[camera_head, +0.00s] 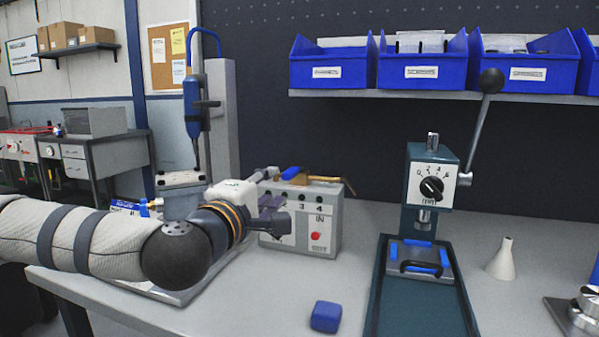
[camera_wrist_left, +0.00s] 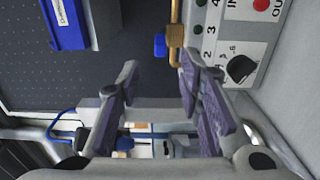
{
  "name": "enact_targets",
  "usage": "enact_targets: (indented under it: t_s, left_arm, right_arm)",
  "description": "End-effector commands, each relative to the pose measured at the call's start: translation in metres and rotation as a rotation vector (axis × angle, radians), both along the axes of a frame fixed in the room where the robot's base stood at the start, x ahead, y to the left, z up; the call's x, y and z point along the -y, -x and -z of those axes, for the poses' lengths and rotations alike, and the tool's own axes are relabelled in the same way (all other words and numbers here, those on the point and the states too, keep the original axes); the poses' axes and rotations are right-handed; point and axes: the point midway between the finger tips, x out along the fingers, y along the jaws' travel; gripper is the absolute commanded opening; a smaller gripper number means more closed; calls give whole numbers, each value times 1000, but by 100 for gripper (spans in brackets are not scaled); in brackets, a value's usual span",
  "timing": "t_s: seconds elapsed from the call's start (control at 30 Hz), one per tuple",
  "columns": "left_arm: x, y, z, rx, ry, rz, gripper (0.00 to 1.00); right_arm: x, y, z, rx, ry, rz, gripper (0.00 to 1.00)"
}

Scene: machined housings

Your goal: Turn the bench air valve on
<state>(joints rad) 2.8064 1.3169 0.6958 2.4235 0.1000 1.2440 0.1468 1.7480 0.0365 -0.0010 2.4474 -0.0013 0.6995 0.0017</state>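The air valve's blue handle (camera_head: 291,173) is on a brass pipe (camera_head: 325,182) above a light grey control box (camera_head: 334,217). The handle's exact angle to the pipe is hard to tell. My left gripper (camera_head: 280,212) is in front of the box's left part, below the handle, and hides some of its face. In the left wrist view my left gripper (camera_wrist_left: 160,72) is open with nothing between its fingers. The blue handle (camera_wrist_left: 160,45) and brass pipe (camera_wrist_left: 175,28) show beyond the fingertips, apart from them. My right gripper is in no view.
The box has a red button (camera_head: 316,236) and a black knob (camera_wrist_left: 240,69). A blue screwdriver tool (camera_head: 193,105) hangs at left. A press with a lever (camera_head: 432,180) stands at right. A blue block (camera_head: 326,316) and white funnel (camera_head: 502,260) are on the bench. Blue bins (camera_head: 332,68) sit above.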

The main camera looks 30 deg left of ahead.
Motion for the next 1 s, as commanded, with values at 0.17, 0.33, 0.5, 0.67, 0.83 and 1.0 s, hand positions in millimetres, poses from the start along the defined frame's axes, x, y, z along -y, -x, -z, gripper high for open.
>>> enact_targets:
  t_s: [0.17,0.33,0.5,0.67,0.83,1.0]
  left_arm:
    - [-9,-41,8,-11,-4,-1,33]
    - [-19,-82,7,-10,-4,-1,33]
    - [-25,-106,5,-7,-1,1,33]
    - [-26,-112,3,-6,-2,3,33]
    - [-26,-111,3,-4,-1,3,33]
    - [-26,-111,3,-5,-2,3,0]
  right_arm:
    - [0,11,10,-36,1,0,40]
    - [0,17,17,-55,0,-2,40]
    - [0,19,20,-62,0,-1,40]
    - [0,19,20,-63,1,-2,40]
    - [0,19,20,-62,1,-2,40]
    - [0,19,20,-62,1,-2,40]
